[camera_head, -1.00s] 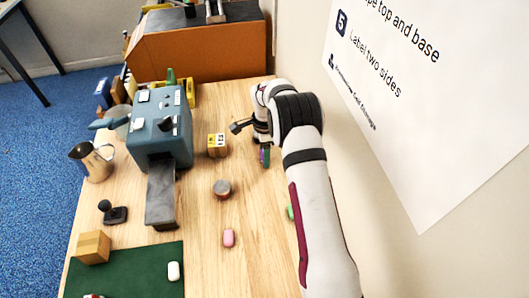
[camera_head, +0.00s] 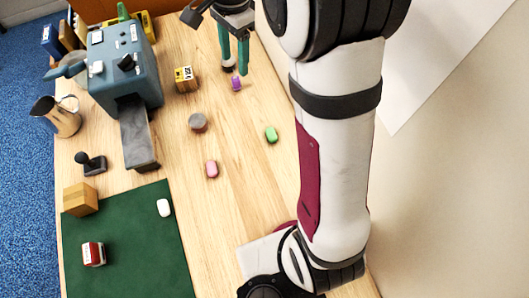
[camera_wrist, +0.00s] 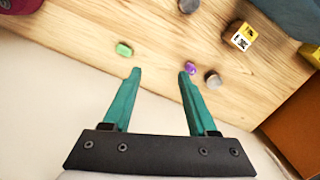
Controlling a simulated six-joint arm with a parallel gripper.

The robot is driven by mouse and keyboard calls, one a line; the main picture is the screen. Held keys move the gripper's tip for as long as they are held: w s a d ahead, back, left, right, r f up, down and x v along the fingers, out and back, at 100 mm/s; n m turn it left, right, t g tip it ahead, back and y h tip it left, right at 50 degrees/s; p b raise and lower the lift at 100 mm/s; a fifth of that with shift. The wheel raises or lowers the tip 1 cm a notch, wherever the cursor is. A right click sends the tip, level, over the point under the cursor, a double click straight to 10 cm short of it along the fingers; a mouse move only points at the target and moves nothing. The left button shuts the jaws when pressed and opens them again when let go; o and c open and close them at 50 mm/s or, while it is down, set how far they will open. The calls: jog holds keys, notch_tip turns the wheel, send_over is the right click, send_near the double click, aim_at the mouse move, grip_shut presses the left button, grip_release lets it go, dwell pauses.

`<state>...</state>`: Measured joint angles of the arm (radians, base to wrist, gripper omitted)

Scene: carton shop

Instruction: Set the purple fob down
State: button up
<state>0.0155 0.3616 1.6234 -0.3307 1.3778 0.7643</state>
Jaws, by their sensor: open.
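The purple fob (camera_head: 236,83) lies on the wooden table (camera_head: 262,195), just below my gripper (camera_head: 233,62). The gripper's teal fingers are apart and nothing is held between them. In the wrist view, the purple fob (camera_wrist: 191,68) shows just beyond the right fingertip, outside the gap of the open gripper (camera_wrist: 160,74). I cannot tell whether that finger touches it.
A round grey-topped piece (camera_head: 228,64) stands close behind the fob. A yellow labelled cube (camera_head: 185,79) and a second round piece (camera_head: 198,122) are to the left. Green (camera_head: 271,134) and pink (camera_head: 212,168) fobs lie nearer. The blue machine (camera_head: 125,70) stands left.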

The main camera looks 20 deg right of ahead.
jog(key=s+a+n, duration=0.1)
jog(key=s+n, duration=0.3)
jog(key=s, duration=0.9)
jog(key=s+a+n+y, duration=0.1)
jog(key=s+n, duration=0.3)
jog(key=s, duration=1)
jog(key=shift+s+a, duration=0.15)
jog(key=shift+a, duration=0.3)
jog(key=shift+f, duration=0.1)
